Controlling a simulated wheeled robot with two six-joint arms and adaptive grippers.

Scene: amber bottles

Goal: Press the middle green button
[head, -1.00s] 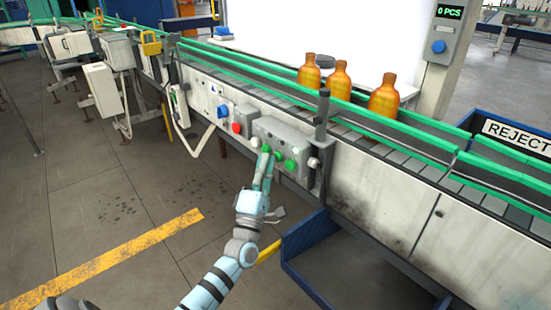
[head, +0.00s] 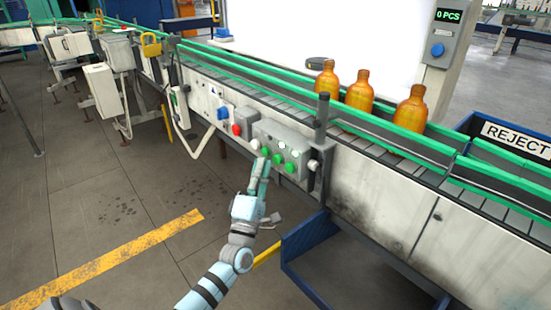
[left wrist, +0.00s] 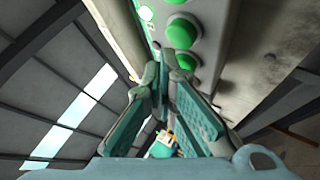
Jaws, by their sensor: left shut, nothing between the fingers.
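A grey control box (head: 262,131) on the conveyor's side carries a row of green buttons and a white button (head: 255,144). The middle green button (head: 278,159) shows uncovered in the head view, between the left green one (head: 265,152) and the right green one (head: 290,168). My left gripper (head: 263,166) is shut and empty, its tips just below the left part of the row. In the left wrist view, the shut fingers (left wrist: 163,70) partly cover one green button (left wrist: 187,60); another green button (left wrist: 182,33) shows clear above. Exact contact is hard to tell. My right gripper is out of view.
Amber bottles (head: 359,90) stand on the conveyor belt between green rails (head: 390,131). A dark post (head: 322,122) stands right. A blue reject bin (head: 485,122) is far right.

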